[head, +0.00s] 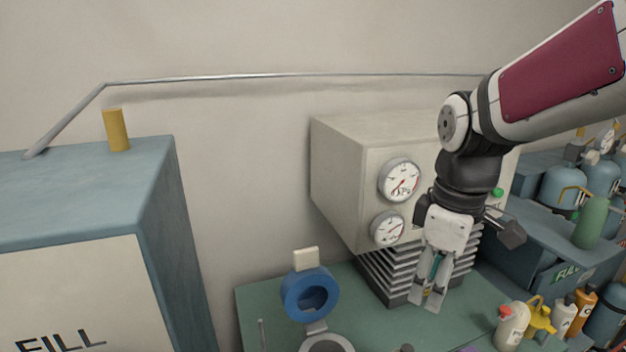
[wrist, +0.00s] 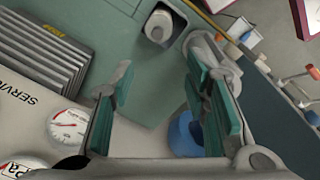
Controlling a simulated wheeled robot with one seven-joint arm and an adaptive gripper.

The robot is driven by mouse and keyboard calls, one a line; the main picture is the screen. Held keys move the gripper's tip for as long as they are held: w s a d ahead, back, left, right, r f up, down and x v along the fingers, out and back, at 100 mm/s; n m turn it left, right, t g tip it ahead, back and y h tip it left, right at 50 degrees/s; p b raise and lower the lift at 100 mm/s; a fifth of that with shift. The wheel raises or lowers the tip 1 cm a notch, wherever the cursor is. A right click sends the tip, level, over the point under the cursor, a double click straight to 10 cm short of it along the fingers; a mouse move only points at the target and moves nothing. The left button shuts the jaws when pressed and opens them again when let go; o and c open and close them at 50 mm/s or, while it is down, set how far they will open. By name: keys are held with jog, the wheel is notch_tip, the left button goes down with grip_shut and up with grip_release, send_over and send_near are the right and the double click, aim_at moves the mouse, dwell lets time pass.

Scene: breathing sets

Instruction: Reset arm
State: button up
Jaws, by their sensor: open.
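My gripper (head: 430,298) hangs from my arm in the head view, pointing down in front of the beige gauge cabinet (head: 340,165). In the wrist view my gripper (wrist: 168,90) shows two teal-padded fingers spread apart with nothing between them. Below it is the green bench top (head: 262,320). A blue ring-shaped piece (head: 290,293) stands on the bench to the left of my gripper in the head view. Part of a blue object (wrist: 182,135) shows behind a finger in the wrist view.
Two round gauges sit on the cabinet front, the upper gauge (head: 399,180) above the lower gauge (head: 387,229). A large blue-grey FILL cabinet (head: 150,205) fills the left side.

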jog(key=s+r+m+t, duration=0.4)
jog(key=s+r+m, duration=0.1)
jog(key=s+m, duration=0.5)
jog(key=shift+s, duration=1.05)
jog(key=shift+c, duration=1)
jog(key=shift+d, duration=0.15)
